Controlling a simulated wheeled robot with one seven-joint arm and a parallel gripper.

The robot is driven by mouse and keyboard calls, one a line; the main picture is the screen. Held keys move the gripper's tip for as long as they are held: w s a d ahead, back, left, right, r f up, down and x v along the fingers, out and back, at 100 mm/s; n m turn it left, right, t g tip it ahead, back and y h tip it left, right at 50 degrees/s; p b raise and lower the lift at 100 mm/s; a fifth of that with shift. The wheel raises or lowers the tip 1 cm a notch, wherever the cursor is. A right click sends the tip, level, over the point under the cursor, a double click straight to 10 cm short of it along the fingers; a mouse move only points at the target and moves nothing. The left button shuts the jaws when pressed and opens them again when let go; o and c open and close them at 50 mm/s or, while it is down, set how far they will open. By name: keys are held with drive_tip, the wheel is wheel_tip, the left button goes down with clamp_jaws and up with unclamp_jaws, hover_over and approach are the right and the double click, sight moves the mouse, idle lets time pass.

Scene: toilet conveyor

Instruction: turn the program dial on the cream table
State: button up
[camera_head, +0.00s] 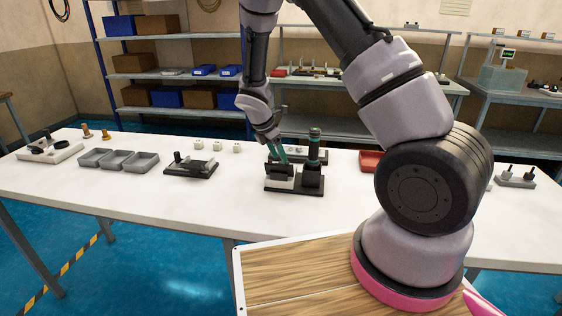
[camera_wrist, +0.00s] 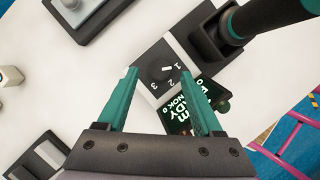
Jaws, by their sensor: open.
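The program dial (camera_wrist: 158,66) is a round black knob with a light pointer mark and the numbers 1, 2 and 3 beside it. It sits on a black and white device (camera_head: 281,180) on the cream table (camera_head: 222,205). In the wrist view my gripper (camera_wrist: 160,88) is open, with its two green fingers on either side of the dial's panel. I cannot tell whether the fingers touch the panel. In the head view my gripper (camera_head: 278,155) reaches down over the device. The head view does not show the dial clearly.
A dark upright cylinder with green bands (camera_head: 314,152) stands right beside the dial panel. A lit display (camera_wrist: 190,112) lies just below the dial in the wrist view. Grey trays (camera_head: 140,163), a black fixture (camera_head: 190,168) and a red bin (camera_head: 370,160) stand on the table.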

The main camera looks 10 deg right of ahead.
drive_tip(key=shift+x, duration=1.3)
clamp_jaws()
